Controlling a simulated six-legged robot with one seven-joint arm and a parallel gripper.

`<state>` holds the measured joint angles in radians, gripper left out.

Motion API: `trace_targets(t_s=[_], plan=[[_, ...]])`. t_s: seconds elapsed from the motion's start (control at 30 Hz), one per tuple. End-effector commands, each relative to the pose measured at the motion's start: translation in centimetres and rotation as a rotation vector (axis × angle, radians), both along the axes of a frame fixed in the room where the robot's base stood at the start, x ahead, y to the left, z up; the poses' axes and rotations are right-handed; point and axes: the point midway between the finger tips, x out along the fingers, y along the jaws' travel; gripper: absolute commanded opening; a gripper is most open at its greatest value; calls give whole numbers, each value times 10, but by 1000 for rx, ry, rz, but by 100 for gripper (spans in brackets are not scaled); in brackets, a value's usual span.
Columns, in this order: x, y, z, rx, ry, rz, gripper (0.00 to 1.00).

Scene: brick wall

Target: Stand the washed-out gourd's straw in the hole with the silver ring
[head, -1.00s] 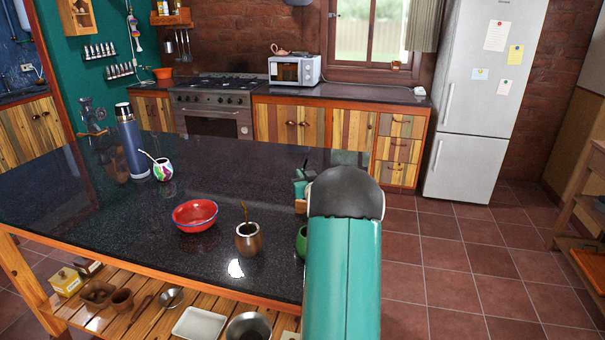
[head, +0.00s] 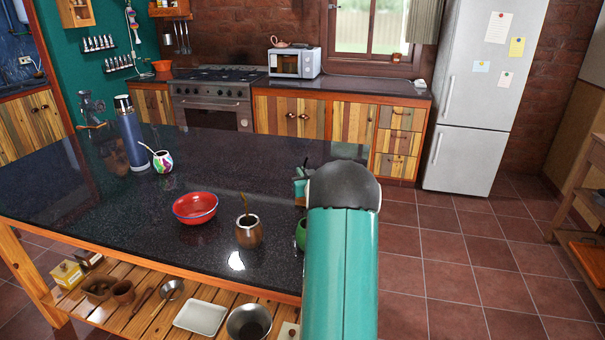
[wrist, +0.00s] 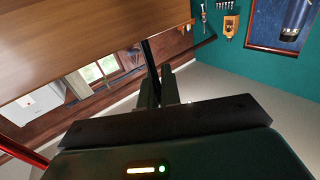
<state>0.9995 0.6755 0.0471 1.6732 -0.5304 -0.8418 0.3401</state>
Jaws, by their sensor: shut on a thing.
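My gripper (wrist: 158,92) is shut on a thin dark rod (wrist: 150,60) that looks like a straw; its ends are not clear. In the head view my gripper (head: 300,184) is mostly hidden behind my teal arm, over the counter. A brown gourd (head: 249,235) with a pale rim and a straw stands on the counter. A green gourd (head: 301,235) is partly hidden by my arm. A multicoloured gourd (head: 162,162) with a silvery straw stands at the back left. I cannot make out a hole with a silver ring.
A red bowl (head: 195,208) and a blue flask (head: 131,135) stand on the dark counter (head: 120,210). The counter's middle is mostly clear. A slatted shelf below holds a white tray (head: 201,318) and a metal bowl (head: 249,322). Open tiled floor lies to the right.

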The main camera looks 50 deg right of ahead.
Motion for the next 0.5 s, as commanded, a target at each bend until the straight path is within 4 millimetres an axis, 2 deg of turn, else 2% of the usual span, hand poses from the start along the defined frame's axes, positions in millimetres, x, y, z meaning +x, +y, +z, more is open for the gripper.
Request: trace_targets(t_s=[0.03, 0.1, 0.17, 0.5], plan=[[0, 1, -3, 4, 3, 1, 0], [0, 1, -4, 5, 3, 1, 17], [0, 1, -4, 5, 3, 1, 29], [-1, 3, -5, 8, 5, 2, 30]])
